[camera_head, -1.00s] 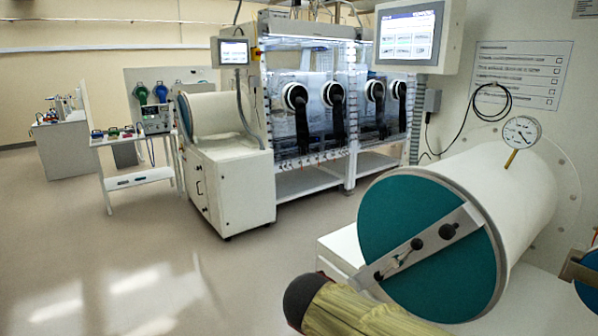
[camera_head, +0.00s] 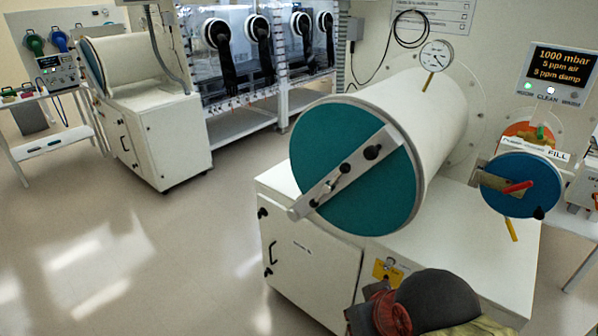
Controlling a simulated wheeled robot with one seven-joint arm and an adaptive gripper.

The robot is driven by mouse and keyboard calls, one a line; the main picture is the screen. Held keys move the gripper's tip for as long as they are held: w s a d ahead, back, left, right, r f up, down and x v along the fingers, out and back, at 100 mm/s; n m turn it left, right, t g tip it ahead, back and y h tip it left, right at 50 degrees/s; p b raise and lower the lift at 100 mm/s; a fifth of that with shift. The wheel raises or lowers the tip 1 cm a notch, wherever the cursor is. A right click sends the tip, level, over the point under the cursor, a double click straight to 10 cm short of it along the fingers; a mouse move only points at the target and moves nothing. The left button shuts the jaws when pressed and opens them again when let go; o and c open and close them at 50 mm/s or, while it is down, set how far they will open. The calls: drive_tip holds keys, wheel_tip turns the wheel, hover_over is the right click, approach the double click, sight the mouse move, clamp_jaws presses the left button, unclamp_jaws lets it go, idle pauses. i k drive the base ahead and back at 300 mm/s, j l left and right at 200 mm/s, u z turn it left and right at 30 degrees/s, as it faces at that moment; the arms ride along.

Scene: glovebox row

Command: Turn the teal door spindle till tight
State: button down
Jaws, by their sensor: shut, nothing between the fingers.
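The large teal round door (camera_head: 335,135) closes the near end of a white cylindrical chamber in the middle of the view. A pale metal bar (camera_head: 303,207) lies slantwise across its face. The bar carries dark round knobs (camera_head: 372,152) and a small metal handle piece (camera_head: 326,190) near its middle, which I take as the spindle. How tight it is cannot be told. My arm shows at the bottom right as a dark dome, a reddish joint and a yellow-green sleeve, apart from the door. My gripper is not in view.
A smaller blue round door (camera_head: 520,185) with a red handle (camera_head: 517,187) is at the right. A pressure gauge (camera_head: 436,56) stands on the chamber. A white cabinet (camera_head: 310,245) is below. Open floor (camera_head: 130,250) lies at the left.

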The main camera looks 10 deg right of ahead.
sight(328, 188)
drive_tip(key=i+l+z, duration=0.2)
drive_tip(key=z, duration=0.2)
drive_tip(key=i+l+z, duration=0.15)
drive_tip(key=z, duration=0.25)
drive_tip(key=i, duration=0.1)
